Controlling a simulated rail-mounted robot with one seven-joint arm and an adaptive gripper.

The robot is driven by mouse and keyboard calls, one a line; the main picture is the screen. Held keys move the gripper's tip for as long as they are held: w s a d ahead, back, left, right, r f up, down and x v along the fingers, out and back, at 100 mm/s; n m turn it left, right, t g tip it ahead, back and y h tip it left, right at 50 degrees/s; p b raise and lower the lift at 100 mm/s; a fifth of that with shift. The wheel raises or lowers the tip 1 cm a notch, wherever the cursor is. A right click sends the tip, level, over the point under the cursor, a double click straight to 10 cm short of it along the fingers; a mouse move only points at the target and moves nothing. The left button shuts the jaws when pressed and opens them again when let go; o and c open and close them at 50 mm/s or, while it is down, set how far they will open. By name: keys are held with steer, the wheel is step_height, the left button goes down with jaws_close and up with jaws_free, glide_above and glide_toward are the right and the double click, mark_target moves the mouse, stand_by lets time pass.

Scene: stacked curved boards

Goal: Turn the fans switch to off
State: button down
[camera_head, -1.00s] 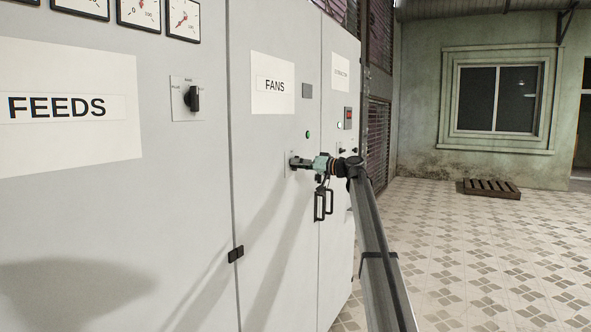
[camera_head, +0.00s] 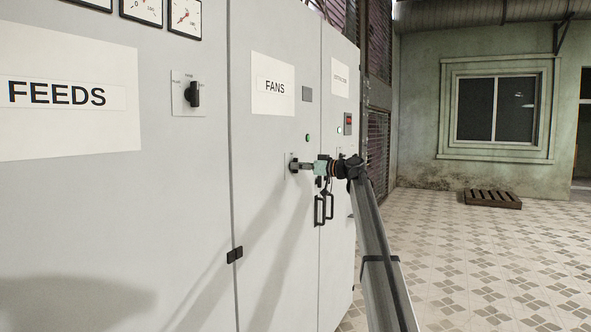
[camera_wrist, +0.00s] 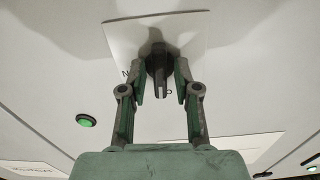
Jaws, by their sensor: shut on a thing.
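The fans switch is a dark rotary knob on a pale plate on the grey cabinet door below the FANS label (camera_head: 273,84). In the wrist view the knob (camera_wrist: 158,66) stands between the two fingers of my gripper (camera_wrist: 160,85). My gripper (camera_head: 299,165) reaches the knob from the right in the head view and is shut on it. The knob's plate (camera_wrist: 120,38) shows behind it, with most of its lettering hidden by the fingers. The exact position the knob points to cannot be read.
A green light (camera_head: 308,137) is above the knob on the same door. Black door handles (camera_head: 323,208) stick out just below my arm. The FEEDS panel with its own knob (camera_head: 193,94) is at left. Open tiled floor lies to the right, with a pallet (camera_head: 492,199) far back.

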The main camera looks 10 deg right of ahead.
steer(key=c, duration=1.2)
jaws_free()
steer(key=shift+o, duration=0.2)
steer(key=v, duration=0.7)
steer(key=shift+b, duration=0.45)
